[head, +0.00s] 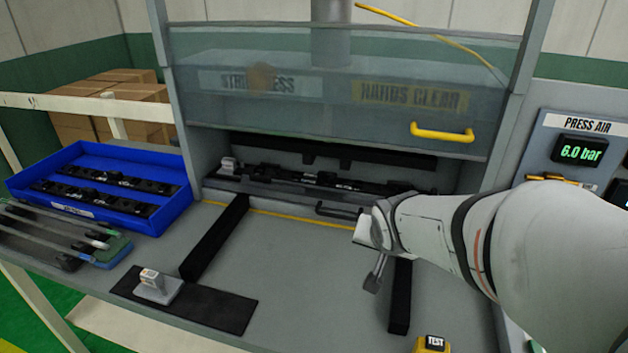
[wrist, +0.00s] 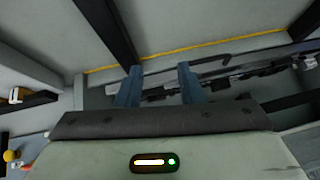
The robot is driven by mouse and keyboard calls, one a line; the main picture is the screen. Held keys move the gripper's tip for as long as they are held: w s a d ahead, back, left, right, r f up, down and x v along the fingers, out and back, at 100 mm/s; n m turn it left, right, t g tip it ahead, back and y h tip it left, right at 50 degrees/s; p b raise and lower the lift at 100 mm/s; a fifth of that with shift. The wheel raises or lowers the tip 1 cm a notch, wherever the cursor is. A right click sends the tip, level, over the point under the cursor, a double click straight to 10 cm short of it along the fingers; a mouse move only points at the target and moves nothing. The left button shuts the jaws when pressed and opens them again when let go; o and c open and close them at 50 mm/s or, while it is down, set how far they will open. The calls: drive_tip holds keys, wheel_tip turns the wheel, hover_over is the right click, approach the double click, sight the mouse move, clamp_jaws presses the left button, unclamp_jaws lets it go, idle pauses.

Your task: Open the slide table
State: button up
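The slide table (head: 285,192) sits inside the press, behind the yellow line on the bench. It carries a long black trim part (head: 320,180) and a small grey block at its left end. Its dark bar handle (head: 336,211) is at the front edge, and it also shows in the wrist view (wrist: 213,61). My gripper (head: 376,272) is in front of the press, right of the handle and apart from it. In the wrist view its two blue-grey fingers (wrist: 159,84) stand apart with nothing held between them. My arm hides part of the bench's right side.
The clear guard (head: 330,100) with a yellow handle (head: 441,132) is raised above the opening. Black rails lie left (head: 215,240) and right (head: 400,297) on the bench. A blue tray (head: 60,205) and a black mat (head: 215,308) are at left. The bench between the rails is clear.

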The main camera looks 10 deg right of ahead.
drive_tip(key=w+d+f+m+t+y+b, duration=0.1)
drive_tip(key=w+f+m+t+b, duration=0.3)
drive_tip(key=w, duration=0.7)
drive_tip(key=m+t+y, duration=0.3)
drive_tip(key=m+y, duration=0.1)
drive_tip(key=y, duration=0.1)
approach(334, 214)
drive_tip(key=shift+w+d+f+b, duration=0.3)
drive_tip(key=shift+w+d+f, duration=0.25)
drive_tip(key=shift+w+f, duration=0.35)
drive_tip(key=shift+w+a+f+m+t+y, duration=0.15)
drive_tip(key=shift+a+f+m+t+y, duration=0.3)
drive_tip(key=shift+m+y, duration=0.4)
drive_tip(key=x, duration=0.7)
drive_tip(key=shift+w+a+r, duration=0.1)
drive_tip(key=shift+w+a, duration=0.2)
drive_tip(key=shift+w, duration=0.05)
clamp_jaws()
